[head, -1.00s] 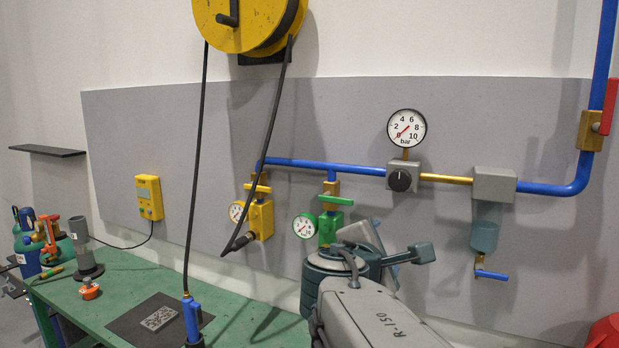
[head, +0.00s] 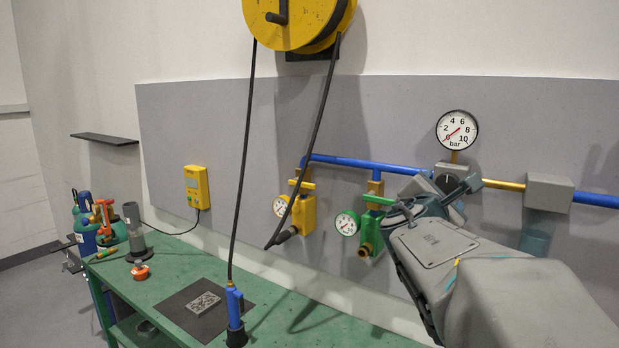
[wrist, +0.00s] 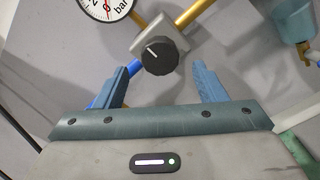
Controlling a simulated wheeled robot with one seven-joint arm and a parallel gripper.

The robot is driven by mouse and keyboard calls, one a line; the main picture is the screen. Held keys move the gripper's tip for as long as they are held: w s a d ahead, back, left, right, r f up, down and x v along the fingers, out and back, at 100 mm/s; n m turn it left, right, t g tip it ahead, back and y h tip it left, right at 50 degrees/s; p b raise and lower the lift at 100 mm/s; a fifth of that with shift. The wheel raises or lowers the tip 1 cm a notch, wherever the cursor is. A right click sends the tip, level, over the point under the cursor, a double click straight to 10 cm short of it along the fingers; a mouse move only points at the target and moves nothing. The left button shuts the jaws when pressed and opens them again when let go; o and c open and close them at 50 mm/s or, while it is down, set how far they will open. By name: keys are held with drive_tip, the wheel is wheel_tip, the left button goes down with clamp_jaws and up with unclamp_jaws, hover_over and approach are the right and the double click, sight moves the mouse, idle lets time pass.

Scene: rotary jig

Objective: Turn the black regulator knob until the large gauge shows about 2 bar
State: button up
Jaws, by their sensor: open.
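The black regulator knob (wrist: 160,55) is in the upper middle of the wrist view, on a grey block, its white mark pointing up and left. My gripper (wrist: 160,68) is open, with one blue finger on each side below the knob; I cannot tell whether they reach around it. In the head view my gripper (head: 450,190) covers most of the knob. The large gauge (head: 457,130) stands above the block; its red needle lies near 0. Part of its dial shows at the wrist view's top left.
Green and yellow valves with small gauges (head: 347,223) hang left of my gripper. A blue pipe (head: 350,163) and a brass pipe (head: 503,185) run along the wall panel. A black hose (head: 243,150) hangs from the yellow reel (head: 295,22). The green bench (head: 280,320) is below.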

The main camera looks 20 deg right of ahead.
sight(445, 187)
drive_tip(key=shift+p+x, duration=0.3)
drive_tip(key=shift+x, duration=1.75)
drive_tip(key=c, duration=1)
drive_tip(key=shift+o, duration=0.2)
drive_tip(key=shift+f+b, duration=0.1)
drive_tip(key=shift+b, duration=0.3)
